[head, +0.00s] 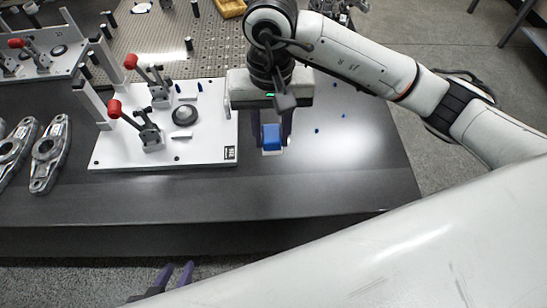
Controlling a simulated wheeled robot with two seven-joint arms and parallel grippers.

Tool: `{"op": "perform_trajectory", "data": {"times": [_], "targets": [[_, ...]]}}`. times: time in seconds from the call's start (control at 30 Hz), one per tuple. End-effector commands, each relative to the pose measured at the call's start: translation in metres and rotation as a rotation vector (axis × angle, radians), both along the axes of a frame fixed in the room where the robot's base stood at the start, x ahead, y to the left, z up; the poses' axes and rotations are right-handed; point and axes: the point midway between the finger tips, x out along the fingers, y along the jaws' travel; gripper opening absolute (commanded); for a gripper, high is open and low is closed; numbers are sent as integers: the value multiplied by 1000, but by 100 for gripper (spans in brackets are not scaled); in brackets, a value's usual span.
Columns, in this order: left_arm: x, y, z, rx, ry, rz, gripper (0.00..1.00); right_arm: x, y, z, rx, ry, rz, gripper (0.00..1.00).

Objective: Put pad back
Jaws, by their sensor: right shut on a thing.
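My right gripper (271,143), with dark purple fingers, points down near the right part of the dark table. It is shut on a small blue pad (271,134) with a white lower part. I cannot tell whether the pad touches the table top or hangs just above it. My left gripper (174,276) is low at the bottom of the view, in front of the table's front edge. Its two purple fingers are apart with nothing seen between them.
A white fixture plate (205,150) with red-handled clamps (115,109) stands left of the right gripper. Metal cast parts (48,152) lie at the far left. A perforated plate (160,35) is behind. Small blue bits (317,130) lie right of the gripper. The table front is clear.

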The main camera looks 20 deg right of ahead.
Motion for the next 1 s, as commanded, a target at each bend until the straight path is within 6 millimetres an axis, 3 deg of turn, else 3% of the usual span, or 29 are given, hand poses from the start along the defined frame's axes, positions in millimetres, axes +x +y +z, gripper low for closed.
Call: {"op": "perform_trajectory", "data": {"times": [0.2, 0.47, 0.6, 1.0], "targets": [[0, 0, 0, -1, 1, 3, 31, -2, 1, -43, 0, 6, -4, 10], [3, 1, 1, -1, -4, 5, 31, -1, 1, -65, 0, 4, -3, 10], [5, 1, 3, -1, -9, 4, 31, -1, 0, -86, 0, 5, -4, 10], [6, 1, -2, 0, -9, 4, 31, 0, 0, -97, 0, 0, -1, 10]]}}
